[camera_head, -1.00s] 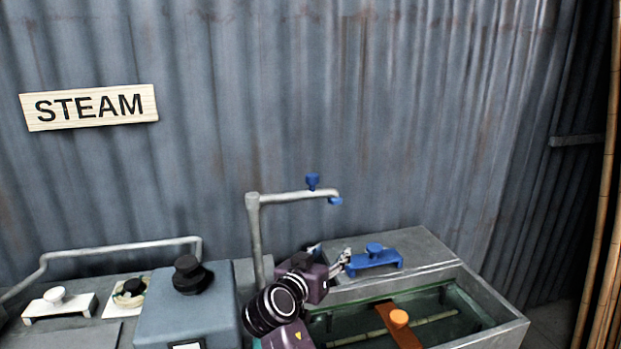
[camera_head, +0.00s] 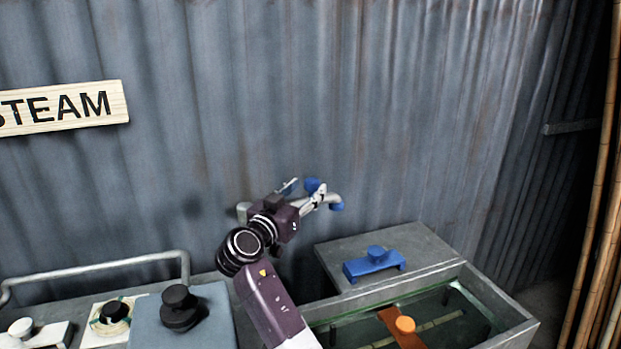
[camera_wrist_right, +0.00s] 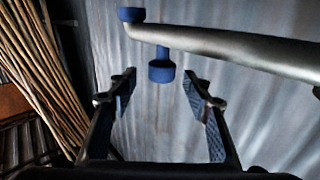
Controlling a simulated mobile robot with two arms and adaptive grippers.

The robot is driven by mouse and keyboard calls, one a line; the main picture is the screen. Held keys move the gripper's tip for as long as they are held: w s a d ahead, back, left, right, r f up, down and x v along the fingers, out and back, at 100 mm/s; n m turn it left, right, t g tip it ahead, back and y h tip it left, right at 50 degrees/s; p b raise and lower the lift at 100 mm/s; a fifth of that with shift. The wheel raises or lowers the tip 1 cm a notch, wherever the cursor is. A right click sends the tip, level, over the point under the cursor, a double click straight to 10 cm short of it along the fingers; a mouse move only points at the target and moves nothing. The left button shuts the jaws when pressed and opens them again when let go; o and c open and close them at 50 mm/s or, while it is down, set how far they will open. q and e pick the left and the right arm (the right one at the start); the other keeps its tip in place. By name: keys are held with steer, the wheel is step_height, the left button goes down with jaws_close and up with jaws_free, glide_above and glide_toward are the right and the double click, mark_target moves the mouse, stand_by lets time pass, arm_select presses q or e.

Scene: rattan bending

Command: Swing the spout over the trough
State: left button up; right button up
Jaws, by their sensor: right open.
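The spout (camera_head: 333,199) is a grey pipe with a blue knob (camera_head: 312,186) on top and a blue tip (camera_head: 337,206). It reaches to the right above the trough area. My right gripper (camera_head: 304,193) is raised beside the spout, its fingers close to the blue knob. The trough (camera_head: 497,338) is a grey basin with dark green water at the lower right. My right arm hides the spout's post. My left gripper is not in view.
A blue handled block (camera_head: 373,264) sits on the trough's back ledge. A blue-grey box with a black knob (camera_head: 180,307) stands at left. Bamboo poles (camera_head: 597,200) stand at right. A corrugated wall is behind.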

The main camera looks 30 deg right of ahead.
mark_target(308, 188)
steer(key=p+x, duration=0.1)
steer(key=x, duration=0.2)
steer(key=shift+w+d, duration=0.25)
steer(key=shift+w, duration=0.1)
steer(key=shift+w+d+f, duration=0.15)
steer(key=shift+w, duration=0.05)
steer(key=shift+s, duration=0.1)
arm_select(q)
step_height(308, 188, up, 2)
arm_select(e)
jaws_close()
